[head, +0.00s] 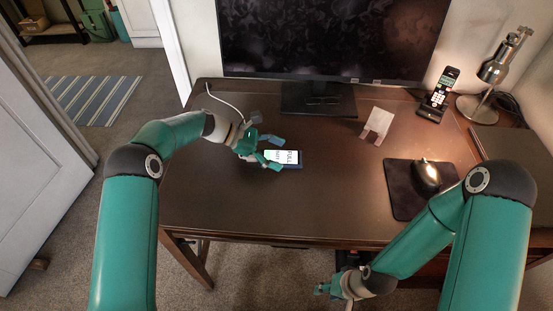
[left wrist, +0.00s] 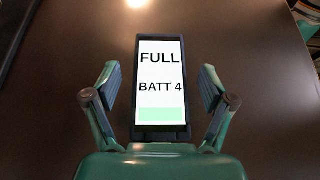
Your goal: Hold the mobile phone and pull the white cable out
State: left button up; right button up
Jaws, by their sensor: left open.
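The mobile phone (head: 291,157) lies flat on the desk, screen up. The left wrist view shows its screen (left wrist: 160,70) reading "FULL" and "BATT 4" above a green bar. My left gripper (head: 273,152) is open, with its fingers on either side of the phone; the left wrist view shows gaps between fingers and phone. The white cable (head: 227,101) curves from the desk's back left edge and disappears behind my left wrist.
A monitor (head: 330,35) stands at the back of the desk (head: 250,210). The desk's front middle is clear.

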pick_arm(q)
jog(key=shift+c, duration=0.2)
jog(key=c, duration=0.7)
jog(key=o, duration=0.9)
